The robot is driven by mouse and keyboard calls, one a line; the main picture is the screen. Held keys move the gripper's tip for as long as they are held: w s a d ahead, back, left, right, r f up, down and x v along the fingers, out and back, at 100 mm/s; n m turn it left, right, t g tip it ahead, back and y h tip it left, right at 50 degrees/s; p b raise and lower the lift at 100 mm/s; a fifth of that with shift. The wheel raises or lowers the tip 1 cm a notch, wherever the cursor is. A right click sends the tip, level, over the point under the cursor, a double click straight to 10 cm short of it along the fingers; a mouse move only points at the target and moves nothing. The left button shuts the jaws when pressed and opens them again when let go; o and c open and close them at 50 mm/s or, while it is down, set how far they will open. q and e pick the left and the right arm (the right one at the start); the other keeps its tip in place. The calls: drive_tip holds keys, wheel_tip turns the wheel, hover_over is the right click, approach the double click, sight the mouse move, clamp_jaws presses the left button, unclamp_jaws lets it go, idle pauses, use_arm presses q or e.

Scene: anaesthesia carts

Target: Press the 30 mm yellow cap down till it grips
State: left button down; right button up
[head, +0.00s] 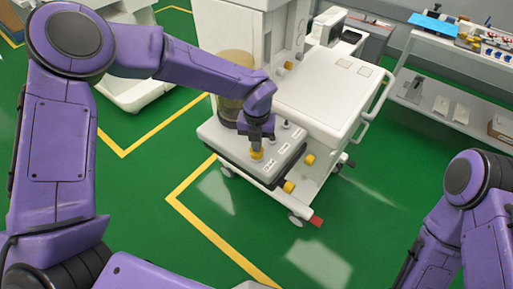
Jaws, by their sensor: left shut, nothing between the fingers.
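The yellow cap (257,155) sits on the top of the grey box-like unit at the front of the anaesthesia cart. My left gripper (257,147) points down right over it, shut and with nothing between its fingers. The fingertips are at the cap's top; the view is too small to tell whether they touch it or how far down the cap sits. The gripper hides part of the cap. My right arm shows at the lower right, but its gripper is out of view.
The cart has a white worktop (320,88) with a side rail and a clear cylinder (236,75) behind my left arm. A bench (470,50) with small items stands at the back right. Green floor in front is clear.

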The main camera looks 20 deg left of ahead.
use_arm(q)
wheel_tip(320, 180, up, 7)
drive_tip(key=p, duration=0.5)
